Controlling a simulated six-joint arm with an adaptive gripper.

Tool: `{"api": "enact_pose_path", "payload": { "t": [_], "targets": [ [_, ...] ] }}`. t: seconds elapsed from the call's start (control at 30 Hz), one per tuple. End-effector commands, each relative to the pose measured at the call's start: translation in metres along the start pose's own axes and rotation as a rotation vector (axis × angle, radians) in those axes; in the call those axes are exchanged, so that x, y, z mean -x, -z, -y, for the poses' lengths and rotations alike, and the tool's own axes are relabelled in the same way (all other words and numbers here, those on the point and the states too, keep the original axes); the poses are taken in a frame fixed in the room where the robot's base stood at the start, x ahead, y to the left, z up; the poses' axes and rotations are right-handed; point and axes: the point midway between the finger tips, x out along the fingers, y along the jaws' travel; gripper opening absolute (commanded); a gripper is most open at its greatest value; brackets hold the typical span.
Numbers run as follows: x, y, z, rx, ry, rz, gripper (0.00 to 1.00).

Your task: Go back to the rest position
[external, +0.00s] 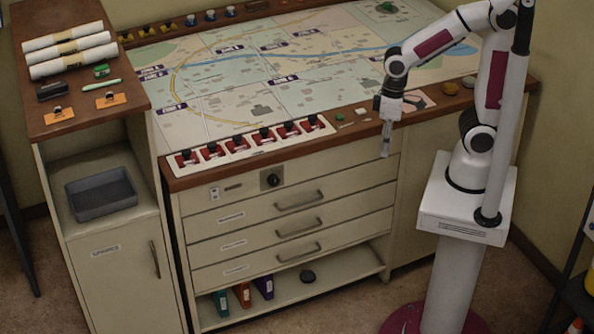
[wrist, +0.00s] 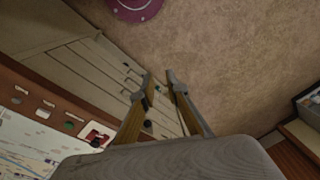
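My gripper (external: 385,150) hangs just off the front edge of the map console (external: 440,102), pointing down in the external view. It is in front of the drawer unit's right part and holds nothing that I can see. In the wrist view my gripper (wrist: 161,80) shows two fingers with a gap between their tips and only floor and cabinet beyond. The arm stands on my white pedestal at the right, bent over toward the console.
A row of red switches (external: 250,140) lines the console's front edge. Small items, including a green piece (external: 340,117), lie near my gripper. A side cabinet (external: 85,125) with rolled papers (external: 70,50) and a grey tray (external: 100,193) stands left. Open carpet lies in front.

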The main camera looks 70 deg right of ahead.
Motion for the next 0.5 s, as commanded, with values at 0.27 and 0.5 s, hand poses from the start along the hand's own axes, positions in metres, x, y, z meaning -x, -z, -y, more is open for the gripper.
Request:
{"api": "enact_pose_path", "payload": {
  "t": [0.27, 0.5],
  "targets": [
    [0.032, -0.022, -0.026, -0.026, -0.044, -0.071, 0.14],
    [0.056, -0.035, -0.044, -0.050, -0.080, -0.157, 0.14]
  ]
}}
